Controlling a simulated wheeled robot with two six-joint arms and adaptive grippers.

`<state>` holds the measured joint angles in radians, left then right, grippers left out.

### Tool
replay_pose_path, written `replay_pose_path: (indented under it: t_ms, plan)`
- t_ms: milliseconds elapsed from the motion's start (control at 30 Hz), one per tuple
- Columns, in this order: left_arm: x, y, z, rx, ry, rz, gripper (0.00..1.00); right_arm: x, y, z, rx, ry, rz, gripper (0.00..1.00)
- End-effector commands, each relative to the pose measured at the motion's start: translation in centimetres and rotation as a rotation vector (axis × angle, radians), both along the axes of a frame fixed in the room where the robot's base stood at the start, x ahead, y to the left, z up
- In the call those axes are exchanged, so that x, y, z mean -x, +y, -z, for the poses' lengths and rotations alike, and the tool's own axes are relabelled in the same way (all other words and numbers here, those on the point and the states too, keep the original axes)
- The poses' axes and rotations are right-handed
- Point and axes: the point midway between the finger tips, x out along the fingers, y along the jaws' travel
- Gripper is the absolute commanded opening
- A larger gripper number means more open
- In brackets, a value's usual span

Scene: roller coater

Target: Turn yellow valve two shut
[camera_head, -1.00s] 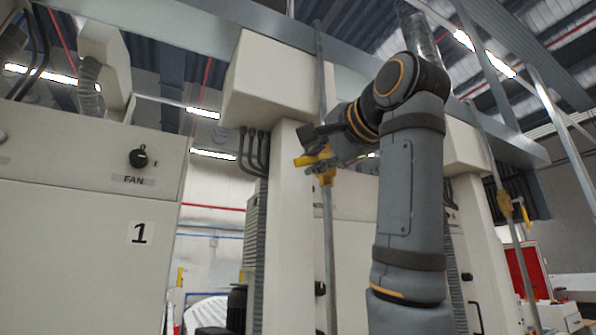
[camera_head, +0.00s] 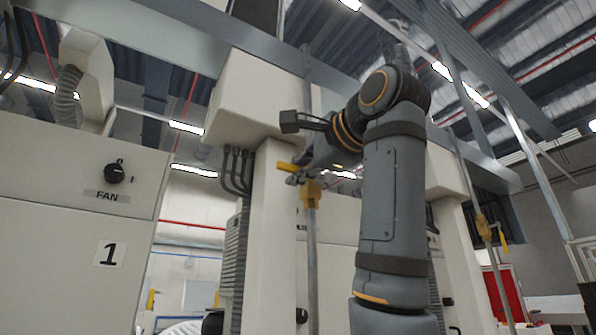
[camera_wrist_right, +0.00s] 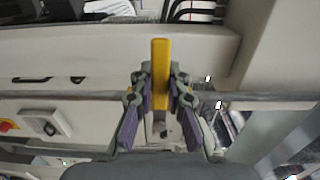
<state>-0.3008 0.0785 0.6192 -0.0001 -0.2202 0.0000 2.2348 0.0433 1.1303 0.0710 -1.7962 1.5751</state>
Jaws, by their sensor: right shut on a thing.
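A yellow valve body (camera_head: 311,192) sits on a thin upright grey pipe (camera_head: 312,235) in front of a beige post. Its yellow handle (camera_head: 287,167) points left, roughly level, from the top of the valve. My right gripper (camera_head: 294,178) is at the handle, with its arm coming from the right. In the right wrist view, the yellow handle (camera_wrist_right: 160,72) stands between the two fingers of my right gripper (camera_wrist_right: 160,84), which is shut on it. The fingers hide part of the handle. My left gripper is not in view.
A second yellow valve (camera_head: 485,228) is on another pipe at the right, its handle (camera_head: 503,238) hanging down. A beige cabinet (camera_head: 70,180) marked 1, with a FAN knob (camera_head: 115,172), stands at the left. A beige box (camera_head: 255,100) overhangs the post.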

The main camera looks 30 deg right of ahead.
Motion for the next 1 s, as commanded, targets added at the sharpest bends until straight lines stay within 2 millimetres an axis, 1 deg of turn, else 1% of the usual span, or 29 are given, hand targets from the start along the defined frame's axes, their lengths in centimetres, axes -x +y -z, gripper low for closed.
replay_pose_path:
  t_ms: [167, 200, 367, 400, 633, 700, 767, 1000]
  plan:
    - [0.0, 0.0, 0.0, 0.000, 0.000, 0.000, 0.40, 0.0, 0.0, 0.0, -0.003, -0.001, 0.001, 0.00]
    - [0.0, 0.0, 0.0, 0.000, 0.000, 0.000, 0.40, 0.0, 0.0, 0.0, -0.003, -0.001, 0.001, 0.15]
    - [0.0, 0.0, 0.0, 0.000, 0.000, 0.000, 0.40, 0.0, 0.0, 0.0, -0.002, -0.001, 0.001, 0.37]
    - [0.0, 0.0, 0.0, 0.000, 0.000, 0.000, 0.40, 0.0, 0.0, 0.0, -0.001, -0.001, 0.001, 0.39]
    - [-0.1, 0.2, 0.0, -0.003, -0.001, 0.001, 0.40, 0.0, 0.0, 0.0, -0.001, -0.001, 0.001, 0.39]
    - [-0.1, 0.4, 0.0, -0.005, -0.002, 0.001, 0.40, 0.4, -0.1, -0.1, 0.000, -0.003, 0.001, 0.39]
    - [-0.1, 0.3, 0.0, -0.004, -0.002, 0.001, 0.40, 1.1, -0.1, -0.1, 0.000, -0.005, 0.001, 0.39]
    - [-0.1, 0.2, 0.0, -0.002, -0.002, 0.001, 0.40, 5.7, -0.3, -0.1, -0.001, -0.005, 0.001, 0.39]
